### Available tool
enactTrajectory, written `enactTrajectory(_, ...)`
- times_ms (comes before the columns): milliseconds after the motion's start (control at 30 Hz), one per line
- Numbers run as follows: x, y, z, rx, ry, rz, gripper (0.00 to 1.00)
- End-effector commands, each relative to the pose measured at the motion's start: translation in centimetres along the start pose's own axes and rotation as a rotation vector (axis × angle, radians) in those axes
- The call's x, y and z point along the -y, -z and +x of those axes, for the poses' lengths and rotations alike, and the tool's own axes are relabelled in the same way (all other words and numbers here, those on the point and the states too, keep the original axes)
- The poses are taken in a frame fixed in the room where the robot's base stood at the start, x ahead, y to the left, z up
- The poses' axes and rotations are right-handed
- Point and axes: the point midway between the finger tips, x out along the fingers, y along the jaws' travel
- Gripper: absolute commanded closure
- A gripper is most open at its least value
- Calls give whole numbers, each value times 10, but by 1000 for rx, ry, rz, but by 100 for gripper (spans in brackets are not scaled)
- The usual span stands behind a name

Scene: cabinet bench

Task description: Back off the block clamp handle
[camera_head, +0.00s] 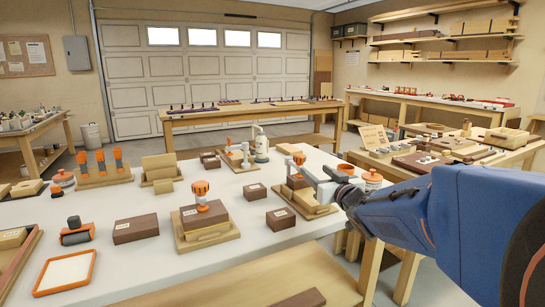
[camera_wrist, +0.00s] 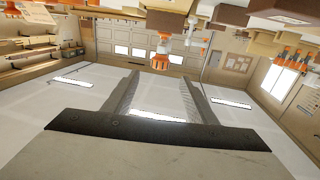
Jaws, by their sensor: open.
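A block clamp with an orange handle (camera_head: 201,189) stands on a brown block over a wooden base (camera_head: 208,237) at the table's front middle. A second fixture with an orange knob (camera_head: 298,158) on a wooden base (camera_head: 311,208) stands to its right, partly hidden by my gripper. My gripper (camera_head: 322,184) reaches in from the right, beside that second fixture. In the wrist view, which is upside down, my gripper (camera_wrist: 158,98) is open and empty between its fingers. An orange knob (camera_wrist: 161,56) shows beyond the fingertips, apart from them; I cannot tell which fixture it belongs to.
Brown blocks (camera_head: 136,229) (camera_head: 281,219) lie on both sides of the front clamp. An orange-framed tray (camera_head: 66,271) and a black roller (camera_head: 76,232) are at front left. A rack of orange-handled tools (camera_head: 101,180) and a white-posted fixture (camera_head: 260,145) stand farther back.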

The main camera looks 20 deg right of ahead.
Motion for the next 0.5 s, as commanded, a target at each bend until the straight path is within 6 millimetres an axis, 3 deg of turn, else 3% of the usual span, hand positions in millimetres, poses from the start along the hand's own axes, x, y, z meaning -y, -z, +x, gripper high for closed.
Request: enactTrajectory(500, 1, 0, 66, 1, 4, 0, 48)
